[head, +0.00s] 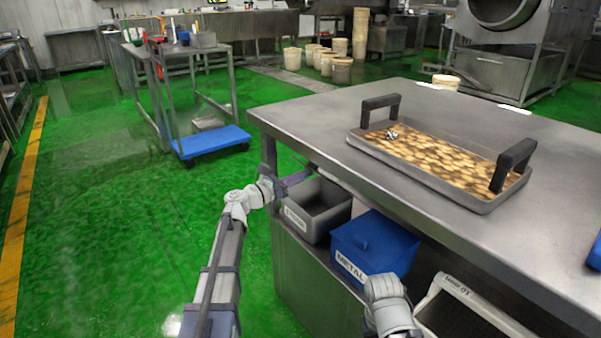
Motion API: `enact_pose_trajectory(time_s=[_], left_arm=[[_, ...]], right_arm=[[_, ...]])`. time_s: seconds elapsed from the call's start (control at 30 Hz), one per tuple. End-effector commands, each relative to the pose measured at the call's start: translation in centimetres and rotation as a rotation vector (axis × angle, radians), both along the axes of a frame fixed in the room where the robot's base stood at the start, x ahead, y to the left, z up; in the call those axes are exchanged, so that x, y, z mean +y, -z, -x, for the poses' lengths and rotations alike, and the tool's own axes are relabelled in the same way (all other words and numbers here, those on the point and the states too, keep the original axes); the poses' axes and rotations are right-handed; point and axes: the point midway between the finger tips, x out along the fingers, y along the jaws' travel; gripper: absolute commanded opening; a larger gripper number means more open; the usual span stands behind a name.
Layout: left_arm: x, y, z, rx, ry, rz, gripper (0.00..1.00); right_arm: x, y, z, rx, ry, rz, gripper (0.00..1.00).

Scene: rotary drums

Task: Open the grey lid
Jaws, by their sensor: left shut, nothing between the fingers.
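A grey bin (293,217) with a white label stands on the shelf below the steel tabletop, left of a blue bin. Its top looks open, and its dark inside shows. A thin grey edge (312,166) slants above its back, under the tabletop; I cannot tell for sure whether this is the grey lid. My left gripper (301,177) is shut and empty at the bin's upper left back, close to that edge. Whether it touches is too small to tell. Part of my right arm shows at the bottom, in front of the blue bin; its gripper is out of sight.
The blue bin (388,243), labelled METAL, has its lid down. A whitish bin (447,291) stands right of it. The steel tabletop (300,124) overhangs the bins and bears a tray (376,152) of round pieces with black handles. Green floor is free at left, before a blue-decked cart (210,142).

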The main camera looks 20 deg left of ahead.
Motion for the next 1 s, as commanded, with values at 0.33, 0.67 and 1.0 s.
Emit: enact_pose_trajectory(time_s=[0.33,0.67,1.0], left_arm=[[-1.8,-3.9,-2.4,0.034,0.001,-0.027,0.0],[-2.2,-4.1,-2.8,0.034,-0.002,-0.026,0.0],[-2.2,-3.1,-2.1,0.034,0.0,-0.026,0.0]], right_arm=[[-0.1,-4.9,0.0,0.001,-0.003,0.002,0.5],[-0.1,-5.0,0.0,0.001,-0.001,0.003,0.5],[-0.1,-4.1,0.0,0.0,-0.002,0.002,0.5]])
